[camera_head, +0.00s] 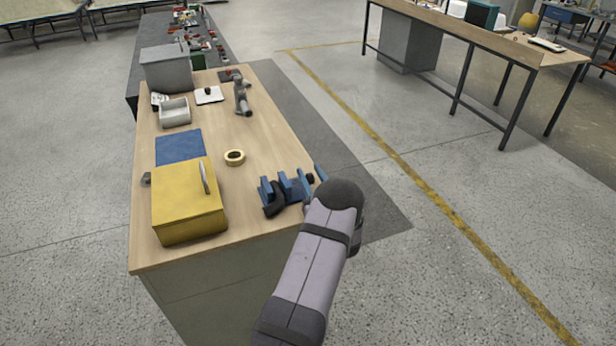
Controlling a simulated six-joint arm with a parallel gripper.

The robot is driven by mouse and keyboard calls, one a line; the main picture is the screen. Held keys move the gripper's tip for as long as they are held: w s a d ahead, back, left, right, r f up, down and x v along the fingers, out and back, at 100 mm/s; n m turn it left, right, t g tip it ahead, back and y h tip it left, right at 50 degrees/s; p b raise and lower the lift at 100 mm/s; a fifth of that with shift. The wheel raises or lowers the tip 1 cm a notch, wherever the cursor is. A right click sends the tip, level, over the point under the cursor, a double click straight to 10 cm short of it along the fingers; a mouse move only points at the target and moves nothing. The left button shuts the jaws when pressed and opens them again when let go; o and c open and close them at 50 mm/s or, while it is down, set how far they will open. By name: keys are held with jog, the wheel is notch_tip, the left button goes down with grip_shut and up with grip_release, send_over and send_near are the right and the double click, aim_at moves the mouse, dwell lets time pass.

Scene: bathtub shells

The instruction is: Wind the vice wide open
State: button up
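The blue vice (285,188) sits at the right front corner of the wooden bench. Its upright blue plates stand side by side with gaps between them. A dark curved piece lies against its front left. A narrow blue piece (320,172) shows at its right end, beside my arm. My grey and black arm reaches up from the bottom, and its rounded dark end covers the space just right of the vice. My gripper's fingers cannot be made out there; whether they touch the vice is hidden. The vice's handle cannot be clearly told apart.
A yellow box (188,205) with a handle, a blue mat (179,147) and a tape roll (235,157) lie left of the vice. A grey tray (174,112), grey bin (166,68) and grey upright tool (242,97) stand farther back. Bare wood (225,215) lies between box and vice.

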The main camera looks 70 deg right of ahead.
dwell(0.4)
jog(key=shift+a, duration=0.1)
jog(key=shift+s+a+f+b, duration=0.2)
jog(key=shift+s+a+b, duration=0.15)
jog(key=shift+s+a, duration=0.1)
jog(key=shift+b+v, duration=0.9)
jog(key=shift+v, duration=2.05)
jog(key=shift+r, duration=0.2)
jog(key=r+p, duration=0.1)
jog(key=p, duration=0.1)
jog(key=shift+d+y+p, duration=0.1)
jog(key=shift+y+p, duration=0.25)
jog(key=shift+y, duration=0.05)
jog(key=shift+w+r+g+p, duration=0.1)
jog(key=shift+g+p, duration=0.3)
jog(key=shift+p, duration=0.4)
jog(key=shift+w+f, duration=0.1)
jog(key=shift+f, duration=0.1)
